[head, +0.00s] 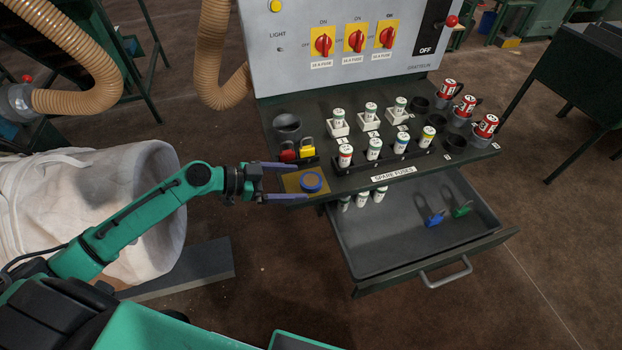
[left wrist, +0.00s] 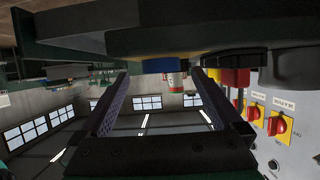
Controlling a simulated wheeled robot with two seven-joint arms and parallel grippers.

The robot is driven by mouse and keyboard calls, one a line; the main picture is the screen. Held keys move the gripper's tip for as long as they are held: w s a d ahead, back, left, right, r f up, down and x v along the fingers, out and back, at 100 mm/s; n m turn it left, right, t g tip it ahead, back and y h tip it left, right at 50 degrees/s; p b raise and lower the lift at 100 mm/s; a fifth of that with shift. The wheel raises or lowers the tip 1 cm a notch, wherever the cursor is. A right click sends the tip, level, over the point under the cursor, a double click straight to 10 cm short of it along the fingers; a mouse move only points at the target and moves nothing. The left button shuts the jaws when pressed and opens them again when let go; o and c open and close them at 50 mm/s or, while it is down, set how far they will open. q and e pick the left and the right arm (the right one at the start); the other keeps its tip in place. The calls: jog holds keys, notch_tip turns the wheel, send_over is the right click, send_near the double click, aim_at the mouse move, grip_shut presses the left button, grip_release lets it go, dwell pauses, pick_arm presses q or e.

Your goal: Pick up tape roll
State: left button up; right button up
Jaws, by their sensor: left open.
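The blue tape roll (head: 311,182) lies flat on a yellow square at the left front corner of the dark panel shelf. My left gripper (head: 293,182) reaches in from the left at the shelf edge. Its two fingers are spread, with nothing held between them, and their tips are close to the roll. In the left wrist view the open fingers (left wrist: 158,76) point at a blue edge of the roll (left wrist: 160,65), which shows between the tips. I cannot tell whether either finger touches it. My right gripper is not in view.
A yellow padlock (head: 307,150) and a red one (head: 288,156) sit just behind the roll. White fuses in holders and red cans (head: 486,126) stand along the shelf (head: 345,184). An open drawer (head: 390,255) sticks out below.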

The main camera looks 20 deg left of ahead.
aim_at(310, 181)
pick_arm(q)
jog(key=shift+w+d+f, duration=0.1)
jog(key=shift+w+d, duration=0.4)
jog(key=shift+d, duration=0.15)
jog(key=shift+w+d+f, duration=0.2)
jog(key=shift+w+f, duration=0.05)
jog(key=shift+f, duration=0.15)
jog(key=shift+s, duration=0.15)
jog(key=c, duration=1.4)
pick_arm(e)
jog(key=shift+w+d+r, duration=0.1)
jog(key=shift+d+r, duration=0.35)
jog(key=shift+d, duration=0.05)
